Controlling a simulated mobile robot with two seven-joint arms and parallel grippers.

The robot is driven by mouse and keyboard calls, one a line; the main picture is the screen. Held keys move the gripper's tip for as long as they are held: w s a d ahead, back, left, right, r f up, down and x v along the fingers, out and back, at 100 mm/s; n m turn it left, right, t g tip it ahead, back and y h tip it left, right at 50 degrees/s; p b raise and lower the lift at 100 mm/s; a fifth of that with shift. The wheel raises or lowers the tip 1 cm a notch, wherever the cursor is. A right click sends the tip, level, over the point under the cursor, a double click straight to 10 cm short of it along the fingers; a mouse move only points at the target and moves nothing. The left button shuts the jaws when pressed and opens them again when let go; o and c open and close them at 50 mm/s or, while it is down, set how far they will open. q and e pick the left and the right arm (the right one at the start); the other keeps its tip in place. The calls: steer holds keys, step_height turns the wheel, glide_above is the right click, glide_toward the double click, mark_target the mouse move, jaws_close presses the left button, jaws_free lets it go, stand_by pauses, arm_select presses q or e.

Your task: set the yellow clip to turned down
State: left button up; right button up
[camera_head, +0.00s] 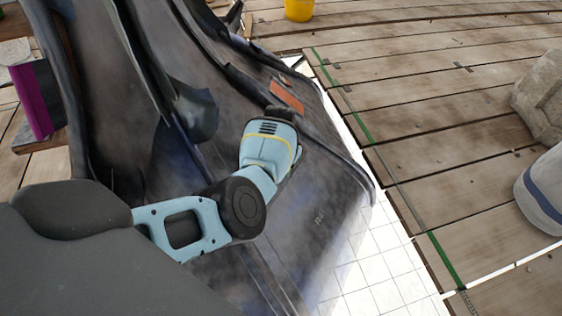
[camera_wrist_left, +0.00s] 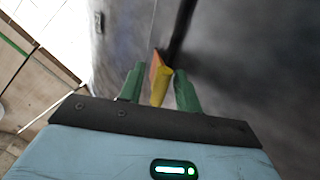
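The yellow clip (camera_wrist_left: 161,86) shows in the left wrist view, standing out from the dark surface toward the camera beside an orange piece (camera_wrist_left: 155,66). My left gripper (camera_wrist_left: 158,74) has its two green fingers apart, one on each side of the clip. A gap shows between the left finger and the clip; the right finger is close to it, and I cannot tell whether they touch. In the head view my left gripper (camera_head: 282,114) is just below the orange plate (camera_head: 287,96), and the clip is hidden there. My right gripper is not in view.
The dark, sloping finial body (camera_head: 318,210) fills the middle, with raised ribs and folds at left. White tiles (camera_head: 385,270) and wooden planks (camera_head: 430,130) lie at right. A yellow bucket (camera_head: 299,9) stands at the back, a purple-faced piece (camera_head: 36,98) at far left.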

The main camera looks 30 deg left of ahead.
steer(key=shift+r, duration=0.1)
arm_select(q)
steer(key=c, duration=0.4)
jaws_close()
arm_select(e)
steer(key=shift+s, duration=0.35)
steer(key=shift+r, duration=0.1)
arm_select(q)
steer(key=shift+a+h+p, duration=0.4)
steer(key=shift+a+h, duration=0.1)
steer(key=shift+h, duration=0.4)
steer(key=shift+s+a+f+h+b, duration=0.1)
steer(key=shift+a+f+h+b, duration=0.25)
steer(key=shift+h, duration=0.55)
steer(key=shift+a+h, duration=0.1)
steer(key=shift+h, duration=0.3)
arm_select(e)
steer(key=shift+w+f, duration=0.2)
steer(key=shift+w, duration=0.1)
